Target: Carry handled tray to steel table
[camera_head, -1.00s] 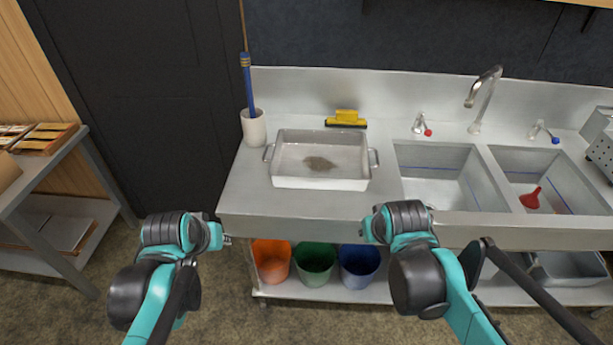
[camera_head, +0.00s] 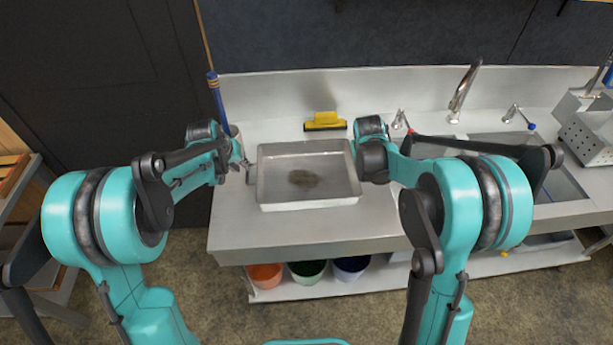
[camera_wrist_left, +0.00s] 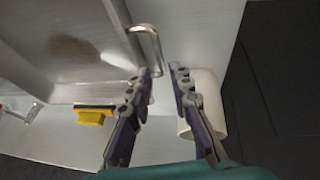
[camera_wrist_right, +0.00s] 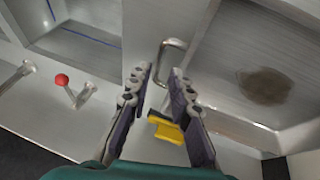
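The handled tray (camera_head: 310,202) is a shallow metal pan with a brown patch on its floor. It sits flat on the steel sink counter (camera_head: 300,233). My left gripper (camera_head: 244,166) is at its left end. In the left wrist view its fingers (camera_wrist_left: 165,71) are apart, with the tray's looped handle (camera_wrist_left: 146,29) at and partly between the tips. My right gripper is at the right end, its fingers mostly hidden by my arm in the head view. In the right wrist view its fingers (camera_wrist_right: 159,70) are apart around the lower part of the other handle (camera_wrist_right: 174,42).
A yellow squeegee-like tool (camera_head: 325,121) lies behind the tray. A white cup (camera_wrist_left: 207,103) with a blue-handled brush (camera_head: 216,98) stands behind my left gripper. Sink basins and taps (camera_head: 462,92) are to the right.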

